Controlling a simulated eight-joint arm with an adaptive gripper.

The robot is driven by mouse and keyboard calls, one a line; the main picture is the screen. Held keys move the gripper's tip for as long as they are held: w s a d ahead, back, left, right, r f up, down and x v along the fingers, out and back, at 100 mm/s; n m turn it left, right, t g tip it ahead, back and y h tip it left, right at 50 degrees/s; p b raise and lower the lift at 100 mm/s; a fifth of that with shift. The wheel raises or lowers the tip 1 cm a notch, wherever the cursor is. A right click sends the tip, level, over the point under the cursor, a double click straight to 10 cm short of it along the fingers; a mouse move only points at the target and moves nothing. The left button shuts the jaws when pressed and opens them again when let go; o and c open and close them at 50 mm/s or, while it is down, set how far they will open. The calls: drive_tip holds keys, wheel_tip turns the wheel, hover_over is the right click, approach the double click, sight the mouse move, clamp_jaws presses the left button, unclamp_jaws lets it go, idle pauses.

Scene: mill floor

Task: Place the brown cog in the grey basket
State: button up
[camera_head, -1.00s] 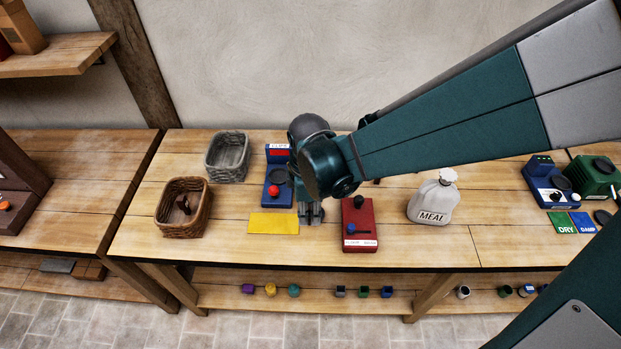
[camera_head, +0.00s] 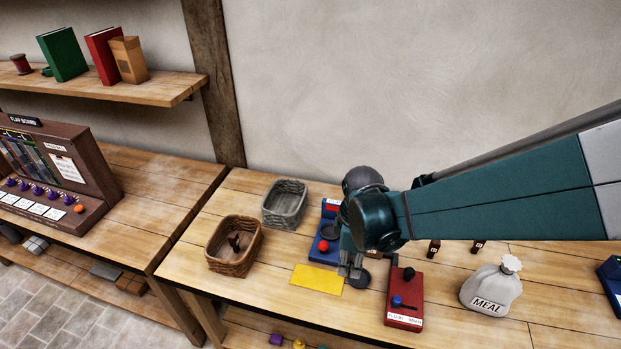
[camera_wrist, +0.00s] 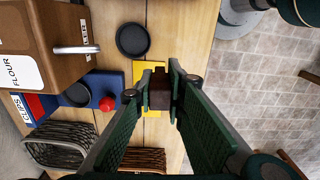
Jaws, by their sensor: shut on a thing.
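My gripper (camera_head: 352,268) is shut on the brown cog (camera_wrist: 160,94), which shows between the fingertips in the wrist view. In the head view the held cog is too small or hidden to make out. The gripper is low over the table, by the right end of a yellow mat (camera_head: 317,279). The grey basket (camera_head: 285,204) stands behind and left of the gripper. It looks empty. The wrist view also shows this basket (camera_wrist: 52,153) at the lower left, partly cut off.
A brown basket (camera_head: 224,262) with a dark brown piece inside stands left of the mat. A blue device (camera_head: 326,244) with a red knob is between the grey basket and gripper. A red box (camera_head: 404,300), dark disc (camera_head: 360,279) and meal sack (camera_head: 490,290) stand rightward.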

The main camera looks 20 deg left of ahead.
drive_tip(key=w+a+r, duration=0.2)
drive_tip(key=w+a, duration=1.2)
drive_tip(key=w, duration=0.2)
drive_tip(key=p, duration=0.1)
hover_over(286, 210)
drive_tip(key=shift+f+m, duration=0.3)
drive_tip(key=shift+f, duration=0.45)
drive_tip(key=shift+f, duration=0.15)
drive_tip(key=shift+f, duration=3)
drive_tip(key=shift+f, duration=1.85)
drive_tip(key=shift+f, duration=0.2)
